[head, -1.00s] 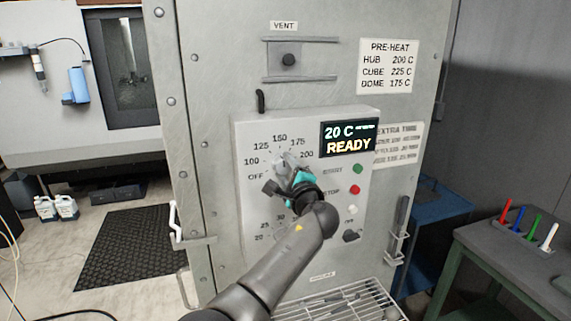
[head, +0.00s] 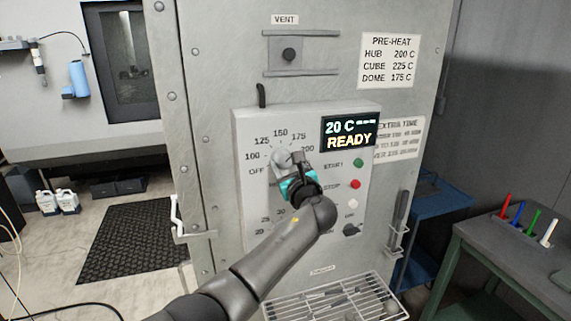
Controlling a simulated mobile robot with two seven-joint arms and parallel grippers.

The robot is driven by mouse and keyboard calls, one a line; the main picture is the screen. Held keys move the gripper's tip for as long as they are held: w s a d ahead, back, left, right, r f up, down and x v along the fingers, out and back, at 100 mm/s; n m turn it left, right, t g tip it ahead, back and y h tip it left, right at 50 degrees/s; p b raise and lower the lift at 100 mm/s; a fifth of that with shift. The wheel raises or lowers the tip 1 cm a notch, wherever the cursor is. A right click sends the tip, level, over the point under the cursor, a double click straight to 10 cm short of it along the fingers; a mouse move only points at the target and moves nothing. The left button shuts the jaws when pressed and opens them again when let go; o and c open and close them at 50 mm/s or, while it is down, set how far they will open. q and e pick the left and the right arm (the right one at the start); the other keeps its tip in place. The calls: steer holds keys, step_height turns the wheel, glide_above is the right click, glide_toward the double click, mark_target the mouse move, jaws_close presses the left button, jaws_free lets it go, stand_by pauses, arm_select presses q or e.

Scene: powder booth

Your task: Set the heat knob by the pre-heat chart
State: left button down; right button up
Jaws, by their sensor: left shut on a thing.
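The heat knob (head: 281,158) is a light grey dial on the oven's control panel (head: 249,125), with scale marks 100, 125, 150, 175, 200 and OFF around it. My left gripper (head: 288,171) is at the knob and shut on it; its dark and teal fingers hide the knob's lower right part and some scale marks. I cannot tell where the knob points. The display (head: 349,134) reads 20 C and READY. The pre-heat chart (head: 389,61) lists HUB 200 C, CUBE 225 C and DOME 175 C. My right gripper is not in view.
Right of the knob are a green START button (head: 357,162), a red STOP button (head: 355,184) and a small dark switch (head: 351,230). My arm covers part of a lower dial. A wire rack (head: 384,287) juts out below. An extra time sheet (head: 408,137) is below the chart.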

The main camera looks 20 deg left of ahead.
arm_select(q)
steer(key=m, duration=0.7)
steer(key=shift+r, duration=0.15)
steer(key=m, duration=0.4)
steer(key=shift+a, duration=0.1)
steer(key=shift+m, duration=1.8)
steer(key=shift+c, duration=1.3)
jaws_free()
steer(key=shift+s+d, duration=0.3)
steer(key=shift+s, duration=0.1)
steer(key=b+v, duration=0.1)
steer(key=v, duration=1.3)
steer(key=shift+d, duration=0.15)
